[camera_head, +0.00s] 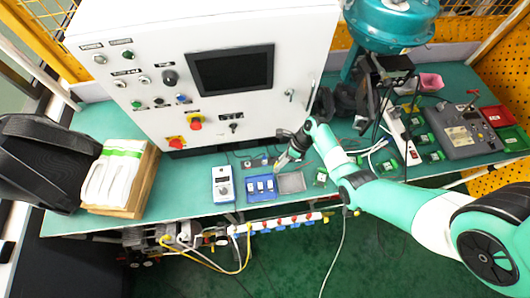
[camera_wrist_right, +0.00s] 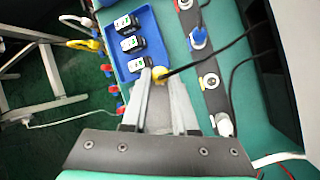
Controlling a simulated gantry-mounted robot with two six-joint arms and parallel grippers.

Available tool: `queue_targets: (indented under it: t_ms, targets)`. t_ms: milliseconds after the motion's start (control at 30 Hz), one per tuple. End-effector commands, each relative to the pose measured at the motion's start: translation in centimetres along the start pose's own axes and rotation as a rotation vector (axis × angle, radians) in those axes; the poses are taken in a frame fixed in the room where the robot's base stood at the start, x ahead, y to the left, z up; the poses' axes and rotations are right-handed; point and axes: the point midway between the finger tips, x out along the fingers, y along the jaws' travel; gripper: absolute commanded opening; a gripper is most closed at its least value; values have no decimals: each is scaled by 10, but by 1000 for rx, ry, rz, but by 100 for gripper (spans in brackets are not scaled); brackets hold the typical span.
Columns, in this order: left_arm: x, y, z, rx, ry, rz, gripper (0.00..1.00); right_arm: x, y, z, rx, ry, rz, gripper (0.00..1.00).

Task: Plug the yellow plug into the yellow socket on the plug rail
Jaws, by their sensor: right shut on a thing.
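My right gripper (camera_head: 281,164) reaches down over the bench in front of the white cabinet. In the right wrist view, its fingers (camera_wrist_right: 160,85) are shut on the yellow plug (camera_wrist_right: 160,75), with a black cable trailing from it to the right. The plug is beside the blue tray's edge. The plug rail (camera_wrist_right: 216,103) lies to the right of the fingers, apart from the plug. On it, a socket with a yellow ring (camera_wrist_right: 209,81) appears empty, and a blue plug (camera_wrist_right: 198,38) sits farther up. In the head view the rail (camera_head: 254,162) is small. My left gripper is out of view.
The blue tray (camera_wrist_right: 111,60) holds several small black-and-white modules. In the head view, a white-and-blue meter (camera_head: 223,184) stands left of the tray and a grey tray (camera_head: 291,182) right of it. The white cabinet (camera_head: 200,75) stands behind. Cables cross near the rail.

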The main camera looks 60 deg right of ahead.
Motion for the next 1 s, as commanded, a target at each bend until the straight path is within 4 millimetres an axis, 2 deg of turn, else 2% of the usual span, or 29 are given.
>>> queue_targets:
  t_ms: [33,200,300,667,1000]
  targets:
    - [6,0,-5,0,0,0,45,-17,-12,5,0,-10,-55,0]
    - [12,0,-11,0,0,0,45,-54,-42,20,-3,-22,-226,0]
    - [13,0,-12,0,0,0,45,-60,-47,19,-13,-20,-298,0]
    - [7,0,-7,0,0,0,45,-54,-50,17,-23,-20,-330,0]
    - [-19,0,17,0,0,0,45,-27,-59,5,-23,-19,-328,0]
